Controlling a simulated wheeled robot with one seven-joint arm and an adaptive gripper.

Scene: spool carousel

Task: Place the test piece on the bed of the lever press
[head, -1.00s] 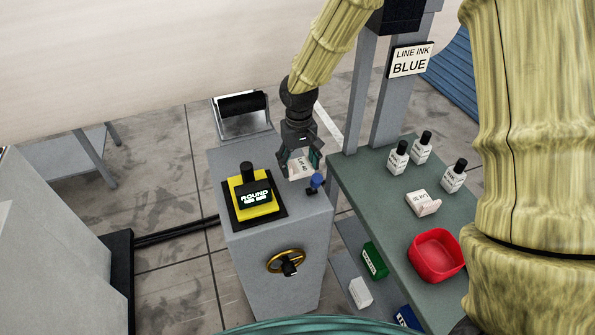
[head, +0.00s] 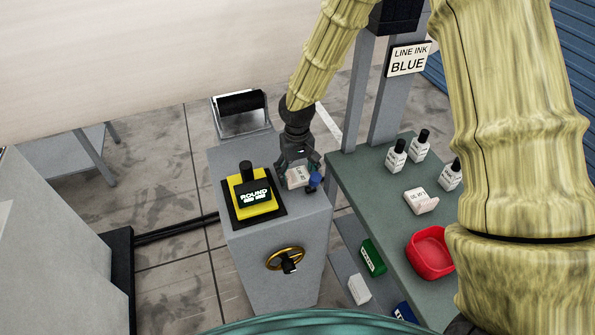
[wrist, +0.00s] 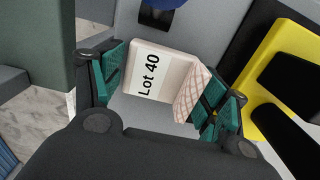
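The test piece (head: 298,177) is a pale block labelled "Lot 40" with a hatched end face; it also shows large in the wrist view (wrist: 155,75). My gripper (head: 300,166) has its teal fingers on either side of the piece and appears shut on it, low over the right of the grey cabinet top (head: 290,212). Whether the piece touches the surface is unclear. I cannot tell which part is the press bed.
A green table (head: 385,205) at right holds several white bottles (head: 396,157), another pale labelled piece (head: 420,201) and a red bowl (head: 431,252). A gold handwheel (head: 286,260) is on the cabinet front. A black roller in a grey frame (head: 241,105) is behind.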

